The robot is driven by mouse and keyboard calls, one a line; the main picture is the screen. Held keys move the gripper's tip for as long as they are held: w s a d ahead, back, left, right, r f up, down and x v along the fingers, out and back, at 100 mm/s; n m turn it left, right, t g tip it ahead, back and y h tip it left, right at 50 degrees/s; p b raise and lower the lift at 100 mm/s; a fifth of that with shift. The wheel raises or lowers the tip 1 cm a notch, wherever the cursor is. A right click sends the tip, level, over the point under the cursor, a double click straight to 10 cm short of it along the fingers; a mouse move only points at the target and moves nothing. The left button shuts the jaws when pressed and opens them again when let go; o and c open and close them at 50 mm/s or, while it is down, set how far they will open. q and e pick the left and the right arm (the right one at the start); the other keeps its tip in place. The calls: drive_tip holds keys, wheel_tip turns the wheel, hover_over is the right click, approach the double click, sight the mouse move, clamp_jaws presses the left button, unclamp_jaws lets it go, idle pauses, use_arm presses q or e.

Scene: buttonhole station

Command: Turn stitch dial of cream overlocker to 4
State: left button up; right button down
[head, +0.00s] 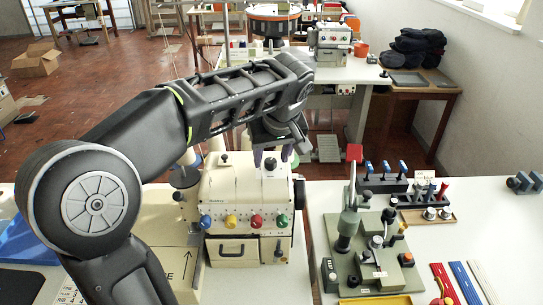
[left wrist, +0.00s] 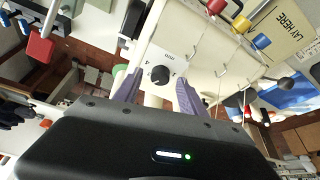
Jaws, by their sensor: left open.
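The cream overlocker (head: 235,190) stands on the table in the middle of the head view. Its stitch dial (head: 270,163) is a dark round knob on the top right of the machine. In the left wrist view the dial (left wrist: 160,74) sits on a white plate marked "mm" with small figures; I cannot tell its setting. My left gripper (head: 272,155) is open above the dial, pointing down. In the wrist view its purple fingers (left wrist: 158,82) stand on either side of the dial, with gaps. My right gripper is not in view.
Blue, yellow, red and green knobs (head: 230,221) line the overlocker's front. A green press (head: 350,225) stands on the table to the right, with a tool rack (head: 384,183) behind it. Another machine (head: 330,40) stands on a far table. Bare tabletop shows at the right.

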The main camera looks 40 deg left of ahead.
use_arm(q)
drive_tip(key=shift+w+a+f, duration=0.1)
drive_tip(key=shift+f, duration=0.25)
drive_tip(key=shift+c, duration=0.5)
clamp_jaws()
